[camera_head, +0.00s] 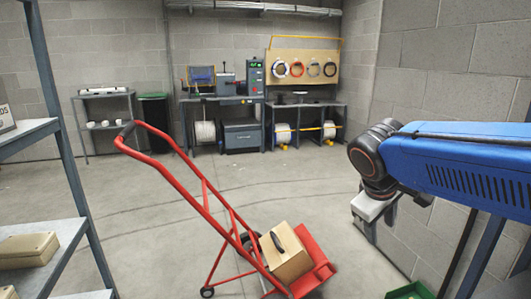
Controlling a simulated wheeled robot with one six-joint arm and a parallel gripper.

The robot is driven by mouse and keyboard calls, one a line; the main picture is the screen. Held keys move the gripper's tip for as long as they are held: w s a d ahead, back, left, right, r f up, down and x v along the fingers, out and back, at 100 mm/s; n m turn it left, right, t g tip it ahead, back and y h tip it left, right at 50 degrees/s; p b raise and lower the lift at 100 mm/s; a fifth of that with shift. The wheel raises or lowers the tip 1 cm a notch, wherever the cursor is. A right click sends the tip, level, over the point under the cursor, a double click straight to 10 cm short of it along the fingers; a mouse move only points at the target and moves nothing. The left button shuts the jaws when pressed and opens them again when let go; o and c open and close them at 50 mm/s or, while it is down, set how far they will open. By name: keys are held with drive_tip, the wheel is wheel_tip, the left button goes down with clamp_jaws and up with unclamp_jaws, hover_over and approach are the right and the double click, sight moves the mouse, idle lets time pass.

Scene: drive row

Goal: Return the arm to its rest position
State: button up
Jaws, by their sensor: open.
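My blue arm (455,168) reaches in from the right edge at mid-height. Its black wrist joint (372,155) is at its left end. My gripper (382,227) hangs below the wrist, with a pale grey body and two dark fingers pointing down. The fingers are apart and nothing shows between them. The gripper is in front of the right wall, to the right of the red hand truck (207,195), and apart from it in the picture.
A cardboard box (285,254) with a dark strip sits on the hand truck. A shelf rack (40,128) stands at left. A green crate (410,291) shows at bottom right. Workbenches (225,100) and a dark bin (154,125) line the back wall.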

drive_tip(key=s+f+m+y, duration=0.1)
drive_tip(key=s+f+m, duration=0.2)
drive_tip(key=s, duration=0.4)
drive_tip(key=s+d+f+m+t+y, duration=0.1)
drive_tip(key=s+f+m+y, duration=0.1)
drive_tip(key=s+f, duration=0.4)
drive_tip(key=shift+s+d+f+m+y, duration=0.25)
drive_tip(key=shift+s+m, duration=0.25)
drive_tip(key=shift+s, duration=0.45)
